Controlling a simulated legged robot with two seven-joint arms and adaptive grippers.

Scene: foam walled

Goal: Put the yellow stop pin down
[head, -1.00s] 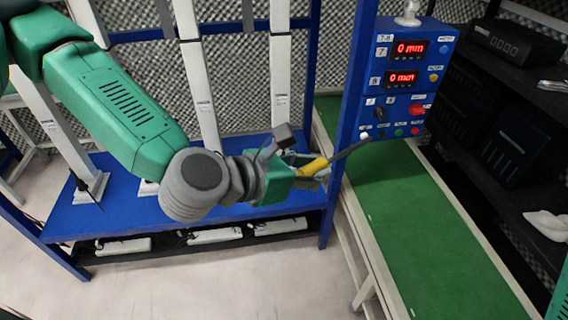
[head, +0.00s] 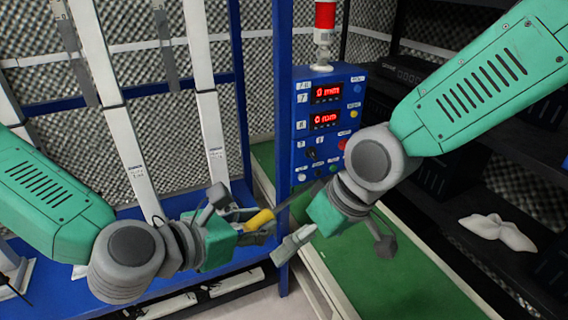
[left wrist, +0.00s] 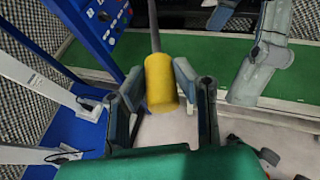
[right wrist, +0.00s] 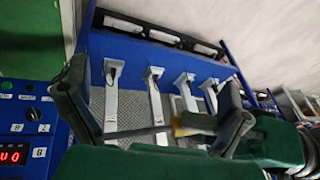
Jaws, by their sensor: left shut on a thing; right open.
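The yellow stop pin (head: 259,220) has a thick yellow handle and a thin dark shaft. My left gripper (head: 250,228) is shut on the yellow handle and holds it in the air, with the shaft pointing up and right. In the left wrist view the handle (left wrist: 160,85) sits between the fingers. My right gripper (head: 292,222) is open, close to the shaft, with one finger below it. In the right wrist view the shaft crosses between the open fingers (right wrist: 155,105); I cannot tell whether it touches them. The yellow handle (right wrist: 182,131) is partly hidden there.
A blue control box (head: 325,120) with red displays stands just behind the grippers, on a blue post. A green belt surface (head: 375,265) runs below and right. White uprights (head: 128,150) stand on a blue base at left. A dark shelf holds a white object (head: 497,232).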

